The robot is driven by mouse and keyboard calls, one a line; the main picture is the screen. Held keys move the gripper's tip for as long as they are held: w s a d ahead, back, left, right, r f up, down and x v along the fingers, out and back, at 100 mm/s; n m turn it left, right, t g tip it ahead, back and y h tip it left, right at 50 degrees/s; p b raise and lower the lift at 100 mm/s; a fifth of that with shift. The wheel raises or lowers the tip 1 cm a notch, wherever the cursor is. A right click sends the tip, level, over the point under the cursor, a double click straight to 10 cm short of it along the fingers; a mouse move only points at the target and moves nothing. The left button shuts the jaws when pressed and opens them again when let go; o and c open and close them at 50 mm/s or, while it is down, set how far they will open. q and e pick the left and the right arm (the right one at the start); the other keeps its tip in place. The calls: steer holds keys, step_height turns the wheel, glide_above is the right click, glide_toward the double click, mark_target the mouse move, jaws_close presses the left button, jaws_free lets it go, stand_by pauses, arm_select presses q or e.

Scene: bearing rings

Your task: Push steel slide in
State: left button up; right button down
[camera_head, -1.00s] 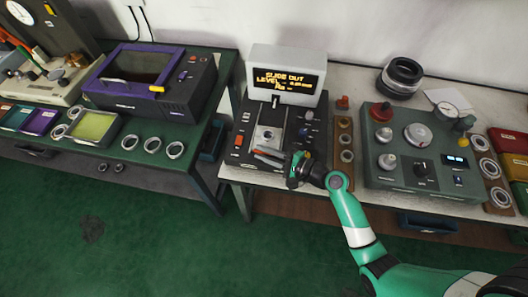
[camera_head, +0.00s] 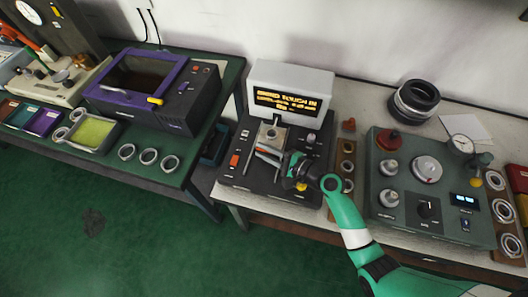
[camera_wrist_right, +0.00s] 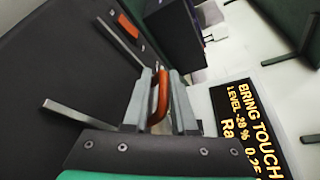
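The steel slide (camera_head: 272,138) is a bright metal block with a dark round centre, on the black gauge unit (camera_head: 236,178) below its display. Its pale guide rails show in the right wrist view, one (camera_wrist_right: 118,42) above the other. My right gripper (camera_head: 266,155) is at the near side of the slide, pointing left in the head view. In the wrist view its fingers (camera_wrist_right: 161,88) are close together around an orange-red handle (camera_wrist_right: 160,95). The display (camera_head: 287,101) reads "BRING TOUCH IN". The fingers partly hide the slide's near side. My left gripper is out of view.
A grey-green control box (camera_head: 400,215) with knobs stands right of the gauge unit, with a wooden strip of rings (camera_head: 347,166) between them. Black rings (camera_head: 415,98) lie behind. A purple-rimmed machine (camera_head: 150,90) stands on the left bench.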

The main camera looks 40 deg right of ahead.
steer(key=c, duration=1)
jaws_free()
steer(key=shift+d, duration=0.4)
steer(key=shift+o, duration=0.6)
steer(key=shift+d+r, duration=0.1)
steer(key=shift+d, duration=0.2)
steer(key=shift+a, duration=0.1)
